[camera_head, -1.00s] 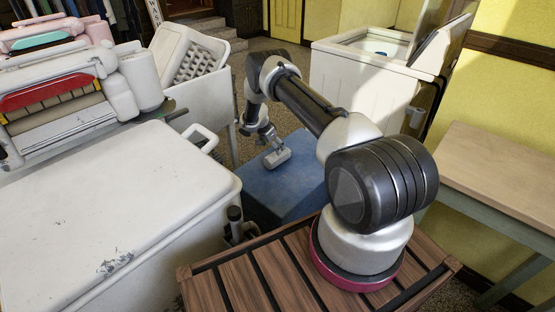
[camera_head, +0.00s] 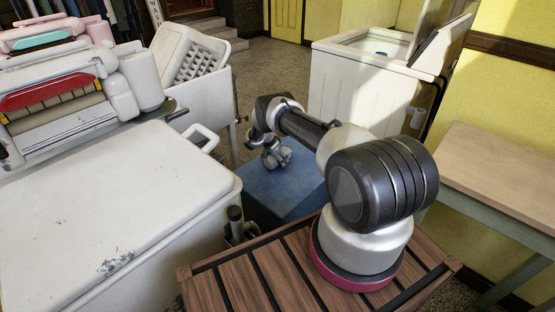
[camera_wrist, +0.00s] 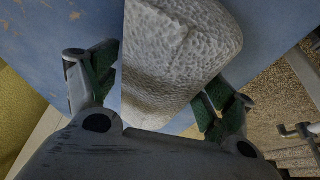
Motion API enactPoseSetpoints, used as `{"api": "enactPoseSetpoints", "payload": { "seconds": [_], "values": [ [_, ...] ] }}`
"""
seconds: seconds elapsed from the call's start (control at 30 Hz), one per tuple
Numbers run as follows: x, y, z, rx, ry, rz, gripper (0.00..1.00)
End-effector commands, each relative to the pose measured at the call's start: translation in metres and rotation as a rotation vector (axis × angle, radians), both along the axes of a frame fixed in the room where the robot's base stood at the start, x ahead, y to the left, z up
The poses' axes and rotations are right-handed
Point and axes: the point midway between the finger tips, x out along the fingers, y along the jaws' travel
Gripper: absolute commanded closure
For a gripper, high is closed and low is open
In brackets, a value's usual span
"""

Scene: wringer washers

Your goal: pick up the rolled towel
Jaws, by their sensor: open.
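The rolled towel (camera_wrist: 180,50) is a light grey, textured roll lying on a blue surface in the wrist view. My gripper (camera_wrist: 162,95) is open, with one green-padded finger on each side of the towel's near end. The right pad is close to the towel's side; I cannot tell whether it touches. In the head view my gripper (camera_head: 276,158) is low over the blue block (camera_head: 283,190), and the towel there is largely hidden by it.
A white washer (camera_head: 110,210) stands to the left, its handle near the blue block. A white top-opening washer (camera_head: 360,80) stands behind. A wooden table (camera_head: 500,180) is at right. Bare floor (camera_head: 262,65) shows behind the arm.

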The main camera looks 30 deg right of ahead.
Motion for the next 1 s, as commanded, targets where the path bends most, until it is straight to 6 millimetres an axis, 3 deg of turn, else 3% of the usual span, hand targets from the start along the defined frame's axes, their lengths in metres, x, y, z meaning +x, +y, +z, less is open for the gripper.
{"api": "enactPoseSetpoints", "payload": {
  "seconds": [0.07,0.43,0.77,1.0],
  "values": [
    [0.0,0.0,0.0,0.0,0.0,0.0,0.28],
    [0.0,0.0,0.0,0.0,0.0,0.0,0.95],
    [0.002,0.0,0.006,-0.001,-0.004,0.0,0.95],
    [0.002,0.0,0.036,-0.001,-0.003,0.001,0.95]
  ]
}}
